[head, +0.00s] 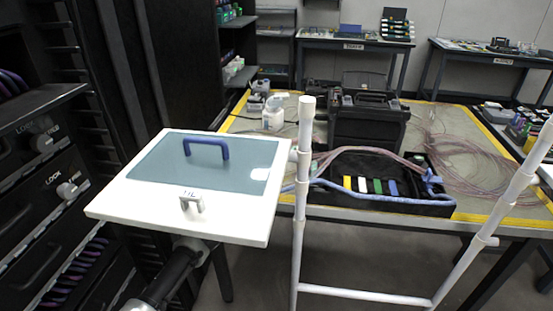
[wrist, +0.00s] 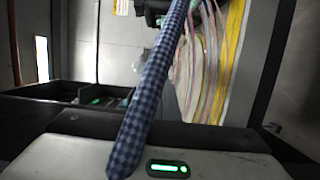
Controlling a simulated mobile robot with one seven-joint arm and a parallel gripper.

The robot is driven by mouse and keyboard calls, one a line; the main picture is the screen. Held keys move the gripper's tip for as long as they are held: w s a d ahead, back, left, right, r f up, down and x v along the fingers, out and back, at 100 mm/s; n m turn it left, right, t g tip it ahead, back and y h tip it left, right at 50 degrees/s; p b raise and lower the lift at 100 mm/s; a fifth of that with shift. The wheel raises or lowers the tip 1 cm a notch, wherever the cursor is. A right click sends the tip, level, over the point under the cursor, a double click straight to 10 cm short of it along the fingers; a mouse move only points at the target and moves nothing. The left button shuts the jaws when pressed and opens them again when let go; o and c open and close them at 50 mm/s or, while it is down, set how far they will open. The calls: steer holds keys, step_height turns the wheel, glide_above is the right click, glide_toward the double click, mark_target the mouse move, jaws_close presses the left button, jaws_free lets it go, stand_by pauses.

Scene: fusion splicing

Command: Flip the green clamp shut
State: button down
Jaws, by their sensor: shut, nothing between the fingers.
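A green strip-like piece (head: 378,187), which may be the green clamp, is in the black open tray (head: 435,209) on the table, between white and blue pieces. It is too small to tell whether it is raised or flat. In the wrist view, small green parts (wrist: 110,101) show inside a black box at the left. My gripper (wrist: 165,132) shows only in part, along the bottom of the wrist view, behind a blue checkered band (wrist: 150,92). It is shut and empty; its fingertips are not clear. I cannot make it out in the head view.
A white tube frame (head: 299,220) rises before the table. A blue cable (head: 385,197) crosses the tray.

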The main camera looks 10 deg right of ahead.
steer(key=b+x, duration=0.2)
steer(key=x, duration=0.7)
steer(key=shift+w+d+f, duration=0.15)
steer(key=shift+w+d, duration=0.05)
steer(key=shift+d, duration=0.05)
steer(key=d, duration=0.3)
steer(key=shift+s+b, duration=0.3)
steer(key=shift+s, duration=0.05)
steer(key=shift+s+d, duration=0.15)
steer(key=shift+d, duration=0.3)
steer(key=shift+s+d+r+m, duration=0.1)
steer(key=shift+d+r+m, duration=0.15)
steer(key=shift+r+m, duration=0.4)
steer(key=shift+f, duration=0.15)
